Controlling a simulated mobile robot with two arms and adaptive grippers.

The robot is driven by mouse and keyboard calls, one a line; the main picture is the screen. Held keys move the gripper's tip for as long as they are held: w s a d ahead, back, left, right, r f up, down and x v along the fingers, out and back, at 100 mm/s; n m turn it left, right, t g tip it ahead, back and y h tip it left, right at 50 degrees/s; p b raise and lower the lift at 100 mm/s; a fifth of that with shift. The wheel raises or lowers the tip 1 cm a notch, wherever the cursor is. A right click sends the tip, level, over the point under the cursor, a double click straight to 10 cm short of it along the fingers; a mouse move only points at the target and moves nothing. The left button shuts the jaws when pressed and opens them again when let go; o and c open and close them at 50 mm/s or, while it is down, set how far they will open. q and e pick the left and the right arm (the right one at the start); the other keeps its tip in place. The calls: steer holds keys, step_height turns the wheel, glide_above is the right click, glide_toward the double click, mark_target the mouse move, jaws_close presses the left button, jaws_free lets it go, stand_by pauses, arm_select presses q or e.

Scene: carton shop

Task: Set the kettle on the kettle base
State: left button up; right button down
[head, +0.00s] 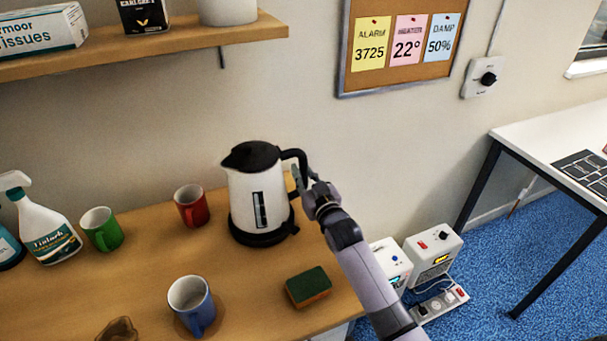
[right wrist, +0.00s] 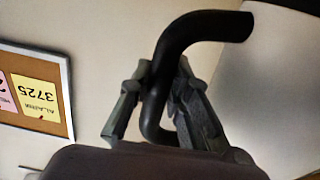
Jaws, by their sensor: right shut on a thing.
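The white kettle (head: 244,200) with a black lid and black handle (head: 297,156) stands upright at the back of the wooden counter in the head view. The black kettle base (head: 291,229) shows directly under it, its edge sticking out at the right. I see no clear gap between them, but cannot tell whether the kettle is fully seated. My right gripper (head: 303,180) is shut on the handle at the kettle's right side. In the right wrist view its two fingers close around the black handle (right wrist: 202,28). My left gripper is not in view.
A red mug (head: 191,206) stands left of the kettle, with a green mug (head: 102,230) and spray bottle (head: 45,225) further left. A blue mug (head: 196,308) and a sponge (head: 309,287) are in front. A shelf (head: 150,40) hangs above left.

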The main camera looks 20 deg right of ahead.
steer(key=shift+f+b, duration=0.4)
stand_by(0.8)
steer(key=c, duration=1.8)
jaws_free()
steer(key=shift+s, duration=0.1)
steer(key=shift+f, duration=0.1)
steer(key=shift+f, duration=0.3)
steer(key=shift+s+r+p, duration=0.15)
steer(key=shift+s+p, duration=0.4)
steer(key=shift+s, duration=0.2)
steer(key=shift+s+r+p, duration=0.1)
steer(key=shift+s+p, duration=0.4)
steer(key=shift+s, duration=0.25)
steer(key=s+p, duration=0.4)
steer(key=s, duration=0.4)
steer(key=shift+d, duration=0.2)
